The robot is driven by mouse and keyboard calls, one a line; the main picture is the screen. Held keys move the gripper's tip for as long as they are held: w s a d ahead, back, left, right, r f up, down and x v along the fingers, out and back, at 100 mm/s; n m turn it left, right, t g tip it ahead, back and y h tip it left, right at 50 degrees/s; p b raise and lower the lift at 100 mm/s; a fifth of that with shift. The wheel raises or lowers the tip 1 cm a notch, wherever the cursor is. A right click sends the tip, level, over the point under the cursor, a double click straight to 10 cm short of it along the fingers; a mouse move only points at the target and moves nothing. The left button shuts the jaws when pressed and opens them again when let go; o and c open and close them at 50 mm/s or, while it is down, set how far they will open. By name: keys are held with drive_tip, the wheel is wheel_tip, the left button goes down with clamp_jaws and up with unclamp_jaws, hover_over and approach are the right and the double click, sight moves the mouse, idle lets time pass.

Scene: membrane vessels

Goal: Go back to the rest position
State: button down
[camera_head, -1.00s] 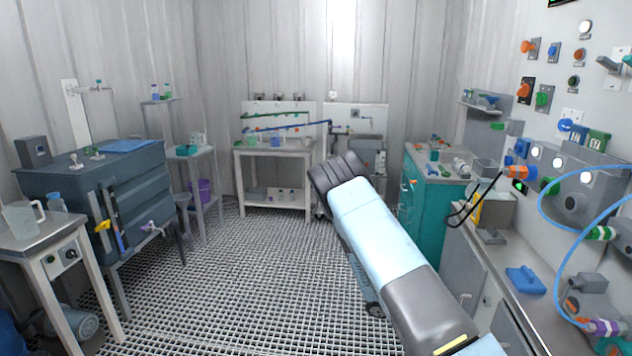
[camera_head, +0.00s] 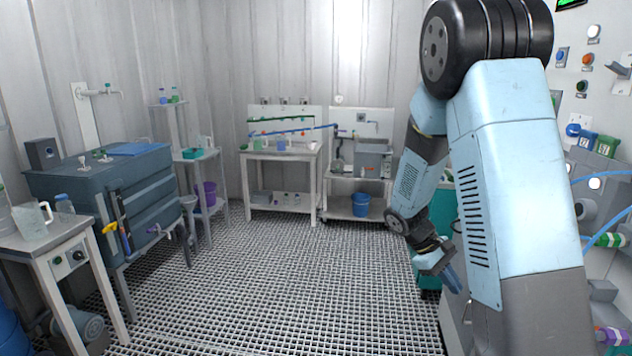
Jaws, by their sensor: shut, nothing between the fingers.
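My gripper (camera_head: 455,281) shows in the head view at the lower right of centre, at the end of my folded light-blue and grey arm. It points down and to the right and is shut, with nothing held. It hangs in front of the teal cabinet (camera_head: 429,273), and I cannot tell whether it is clear of it. My arm rises at the right, bends at a black joint near the top and comes down again. It hides most of the teal cabinet and much of the right-hand counter.
A grey tank (camera_head: 150,210) and a white side table (camera_head: 40,242) with a jug stand at the left. A white bench (camera_head: 282,160) and a cart with a blue bucket (camera_head: 360,204) stand at the back. The wall panel with blue hoses (camera_head: 605,178) is at the right. The middle grated floor (camera_head: 270,280) is clear.

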drive_tip(key=s+a+r+m+t+y, duration=0.3)
drive_tip(key=s+a+r+t, duration=0.1)
drive_tip(key=s+r, duration=0.6)
drive_tip(key=s+a+r+m+t+y, duration=0.2)
drive_tip(key=s+a+r+t+y, duration=0.2)
drive_tip(key=s+r, duration=0.5)
wheel_tip(320, 180, up, 5)
drive_tip(key=shift+s+a+f+m+t, duration=0.1)
drive_tip(key=shift+s+a+m+t, duration=0.3)
drive_tip(key=shift+a+t, duration=0.4)
